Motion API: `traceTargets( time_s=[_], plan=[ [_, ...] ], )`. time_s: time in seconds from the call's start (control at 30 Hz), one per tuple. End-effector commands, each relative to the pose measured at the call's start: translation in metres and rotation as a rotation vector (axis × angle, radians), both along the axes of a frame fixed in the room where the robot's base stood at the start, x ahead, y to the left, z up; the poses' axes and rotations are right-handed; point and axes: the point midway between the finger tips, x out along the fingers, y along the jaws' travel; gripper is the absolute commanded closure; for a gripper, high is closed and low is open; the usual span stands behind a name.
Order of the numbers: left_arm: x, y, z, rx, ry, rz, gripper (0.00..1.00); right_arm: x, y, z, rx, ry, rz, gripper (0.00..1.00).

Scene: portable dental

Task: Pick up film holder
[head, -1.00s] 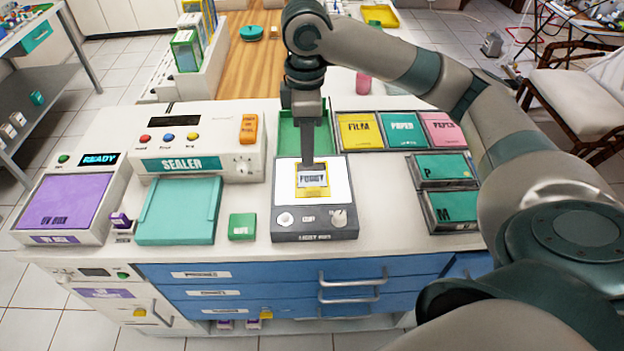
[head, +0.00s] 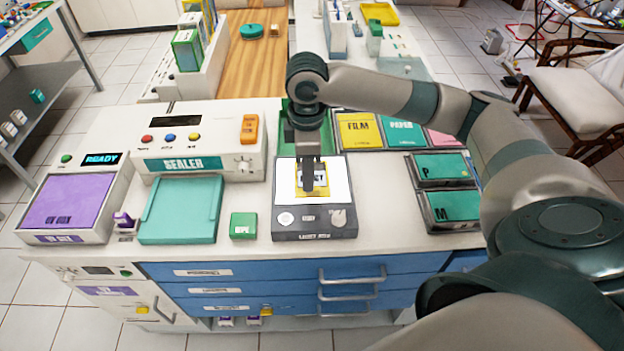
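The film holder, a small yellow-framed card with dark print (head: 325,190), lies on the white lit panel of the light box (head: 314,224). My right gripper (head: 308,188) comes down from above with its fingers over the holder and covers part of it. The fingers line up in this view, so I cannot tell how far apart they are or whether they touch the holder. My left gripper is not in view.
Left of the light box are a small green box (head: 243,226), the sealer (head: 205,145) and the purple UV box (head: 68,200). Right of it are two teal-lidded P and M boxes (head: 450,207). Film and paper trays (head: 358,130) stand behind.

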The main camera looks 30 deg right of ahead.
Motion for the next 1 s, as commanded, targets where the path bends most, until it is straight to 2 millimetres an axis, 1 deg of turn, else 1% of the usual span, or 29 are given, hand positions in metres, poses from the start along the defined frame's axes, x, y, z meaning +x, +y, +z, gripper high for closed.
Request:
traceTargets(
  time_s=[0.23,0.3,0.4,0.53,0.93,0.97,1.0],
  plan=[
    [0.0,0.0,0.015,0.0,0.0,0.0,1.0,-0.002,-0.005,-0.025,-0.001,0.006,-0.001,0.66],
    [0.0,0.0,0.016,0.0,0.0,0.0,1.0,-0.002,-0.004,-0.035,-0.001,0.006,-0.001,0.66],
    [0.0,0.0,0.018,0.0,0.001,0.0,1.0,-0.001,-0.004,-0.044,-0.002,0.003,0.0,0.66],
    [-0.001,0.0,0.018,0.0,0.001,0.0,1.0,-0.001,-0.004,-0.048,0.0,0.001,0.001,0.66],
    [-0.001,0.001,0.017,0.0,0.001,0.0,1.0,-0.001,-0.004,-0.048,-0.001,0.001,0.001,0.66],
    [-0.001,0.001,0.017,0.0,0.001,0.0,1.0,-0.001,-0.004,-0.048,-0.001,0.001,0.001,0.7],
    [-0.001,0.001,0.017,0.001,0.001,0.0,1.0,-0.001,-0.004,-0.048,-0.001,0.001,0.001,0.8]
  ],
)
